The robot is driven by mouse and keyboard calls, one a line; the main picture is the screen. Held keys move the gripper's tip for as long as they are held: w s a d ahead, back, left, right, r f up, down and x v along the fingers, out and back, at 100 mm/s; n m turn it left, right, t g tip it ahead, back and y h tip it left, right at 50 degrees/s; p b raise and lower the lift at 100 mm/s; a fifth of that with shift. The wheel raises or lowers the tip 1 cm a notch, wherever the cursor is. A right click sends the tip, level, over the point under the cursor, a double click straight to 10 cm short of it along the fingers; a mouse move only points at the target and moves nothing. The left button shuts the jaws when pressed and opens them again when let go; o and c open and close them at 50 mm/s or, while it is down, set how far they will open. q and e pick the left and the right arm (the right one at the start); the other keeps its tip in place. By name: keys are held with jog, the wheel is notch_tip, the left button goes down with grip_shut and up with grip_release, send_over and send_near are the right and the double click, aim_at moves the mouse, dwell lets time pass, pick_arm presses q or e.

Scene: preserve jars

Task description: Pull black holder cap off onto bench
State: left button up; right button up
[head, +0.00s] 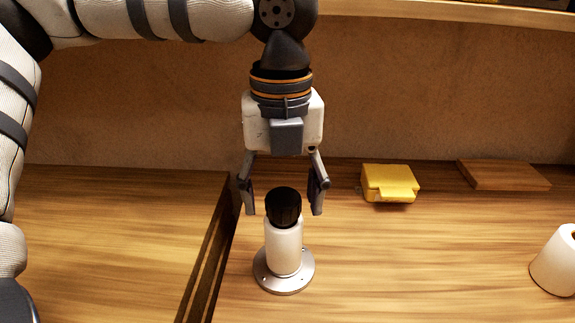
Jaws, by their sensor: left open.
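The black cap (283,206) sits on top of a white cylindrical holder (284,246). The holder stands upright on a round metal flange (283,285) on the wooden bench (420,270). My left gripper (282,206) points straight down over the cap, with its two fingers spread. One finger shows on each side of the cap, with visible gaps between fingers and cap. Whether the fingertips are level with the cap in depth is hard to tell. My right gripper is not in view.
A yellow box (389,183) and a flat wooden board (503,174) lie at the back right. A white roll-like object (555,262) stands at the right edge. A dark slatted gap (208,255) runs left of the holder.

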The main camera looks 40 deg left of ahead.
aim_at(283, 196)
pick_arm(q)
jog(key=shift+f, duration=0.25)
jog(key=shift+c, duration=0.6)
jog(key=shift+r, duration=0.1)
jog(key=c, duration=1.3)
jog(key=shift+r+p, duration=1.65)
jog(key=shift+r, duration=0.1)
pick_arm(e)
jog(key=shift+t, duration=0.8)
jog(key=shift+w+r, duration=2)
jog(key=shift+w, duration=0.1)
pick_arm(q)
jog(key=shift+r+p, duration=0.6)
jog(key=shift+r, duration=0.8)
jog(key=shift+w+r, duration=0.1)
jog(key=shift+r, duration=0.5)
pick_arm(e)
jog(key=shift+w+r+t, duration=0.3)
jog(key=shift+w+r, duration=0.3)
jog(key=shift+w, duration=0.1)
